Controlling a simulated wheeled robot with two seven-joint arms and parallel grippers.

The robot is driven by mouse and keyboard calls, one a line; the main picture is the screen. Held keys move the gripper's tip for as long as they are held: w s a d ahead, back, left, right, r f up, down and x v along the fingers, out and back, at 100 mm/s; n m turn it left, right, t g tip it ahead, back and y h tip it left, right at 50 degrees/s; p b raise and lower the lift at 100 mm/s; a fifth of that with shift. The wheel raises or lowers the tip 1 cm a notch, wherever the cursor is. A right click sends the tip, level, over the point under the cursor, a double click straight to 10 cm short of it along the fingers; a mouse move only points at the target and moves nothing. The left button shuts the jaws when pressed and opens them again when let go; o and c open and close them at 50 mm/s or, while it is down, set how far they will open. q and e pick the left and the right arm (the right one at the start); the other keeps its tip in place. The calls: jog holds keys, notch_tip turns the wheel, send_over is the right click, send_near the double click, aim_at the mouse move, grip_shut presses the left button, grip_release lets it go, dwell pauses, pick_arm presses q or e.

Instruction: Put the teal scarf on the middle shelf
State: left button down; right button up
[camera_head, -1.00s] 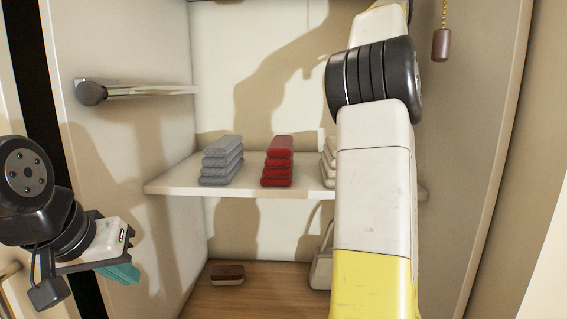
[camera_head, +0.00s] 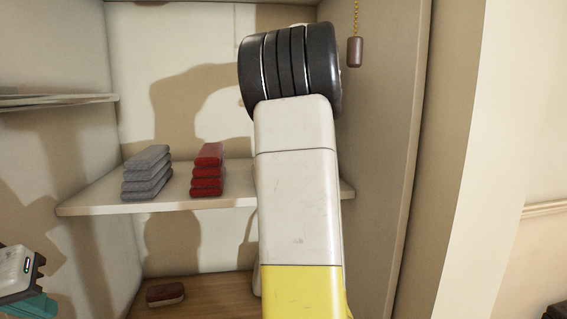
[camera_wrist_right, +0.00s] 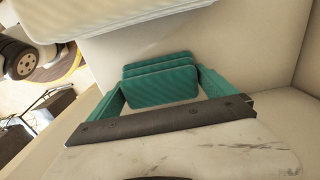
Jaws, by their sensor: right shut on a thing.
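The teal scarf (camera_wrist_right: 160,82) is a folded, layered stack in the right wrist view. It sits between the two teal fingers of my right gripper (camera_wrist_right: 163,88), which is shut on it. In the head view my right arm rises in front of the closet, and its gripper and the scarf are not visible. The middle shelf (camera_head: 105,208) is a pale board holding folded stacks; my arm hides its right part. My left gripper (camera_head: 35,305) is cut off at the lower left corner, and its jaw opening cannot be made out.
A grey stack (camera_head: 147,173) and a red stack (camera_head: 208,170) stand on the shelf. A rail (camera_head: 55,100) juts out at left. A brown-red brush-like item (camera_head: 165,293) lies on the wooden closet floor. A pull chain handle (camera_head: 354,51) hangs at upper right.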

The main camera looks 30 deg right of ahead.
jog(key=shift+f, duration=0.1)
jog(key=o, duration=1)
notch_tip(320, 180, up, 7)
jog(key=shift+f, duration=0.15)
jog(key=shift+r, duration=0.5)
